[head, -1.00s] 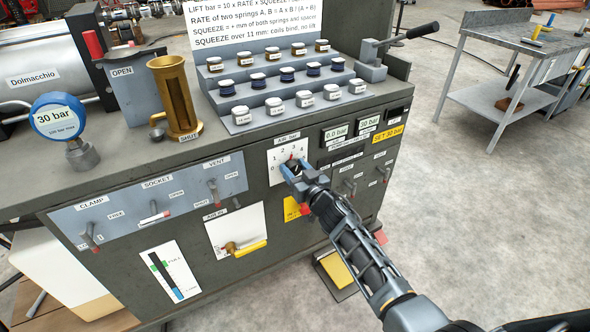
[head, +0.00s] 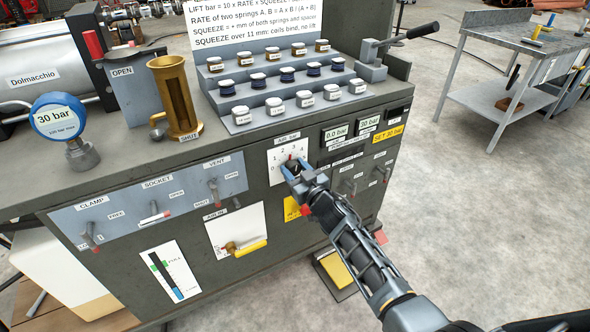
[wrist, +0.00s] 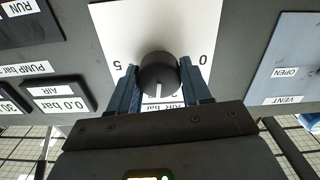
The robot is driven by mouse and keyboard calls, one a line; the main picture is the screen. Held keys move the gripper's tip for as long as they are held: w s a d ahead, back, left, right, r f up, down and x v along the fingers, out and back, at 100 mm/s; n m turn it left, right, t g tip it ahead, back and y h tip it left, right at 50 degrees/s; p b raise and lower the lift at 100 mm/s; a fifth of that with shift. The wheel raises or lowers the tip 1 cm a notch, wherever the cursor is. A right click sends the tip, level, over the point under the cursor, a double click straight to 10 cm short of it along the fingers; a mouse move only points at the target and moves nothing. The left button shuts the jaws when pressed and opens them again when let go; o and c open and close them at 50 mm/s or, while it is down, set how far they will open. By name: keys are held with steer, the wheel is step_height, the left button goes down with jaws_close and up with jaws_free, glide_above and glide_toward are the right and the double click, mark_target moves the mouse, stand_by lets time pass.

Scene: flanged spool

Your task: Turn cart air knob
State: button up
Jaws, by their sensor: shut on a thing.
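The air knob is a round black knob on a white numbered dial plate (head: 275,158) on the cart's front panel. The wrist view shows the knob (wrist: 158,74) with a white pointer line, upside down, with 5 at the left and 0 at the right. My gripper (head: 292,168) is at the plate in the head view. In the wrist view its two blue fingers (wrist: 160,88) are on either side of the knob, shut on it. The fingers hide part of the knob in the head view. The air display (wrist: 62,104) reads 0.0 bar.
Open floor (head: 480,220) lies at the right.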

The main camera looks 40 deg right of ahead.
steer(key=n, duration=0.5)
steer(key=shift+a+n, duration=0.1)
steer(key=shift+n, duration=0.2)
steer(key=n+b, duration=0.1)
steer(key=n, duration=0.3)
steer(key=shift+w+a, duration=0.1)
steer(key=n+b, duration=0.1)
steer(key=n, duration=0.4)
steer(key=shift+f+n, duration=0.15)
steer(key=shift+n, duration=0.25)
steer(key=n+b, duration=0.1)
steer(key=n, duration=0.3)
steer(key=shift+a+f, duration=0.1)
steer(key=shift+a, duration=0.05)
steer(key=shift+n, duration=0.3)
steer(key=o, duration=0.8)
steer(key=shift+o, duration=1)
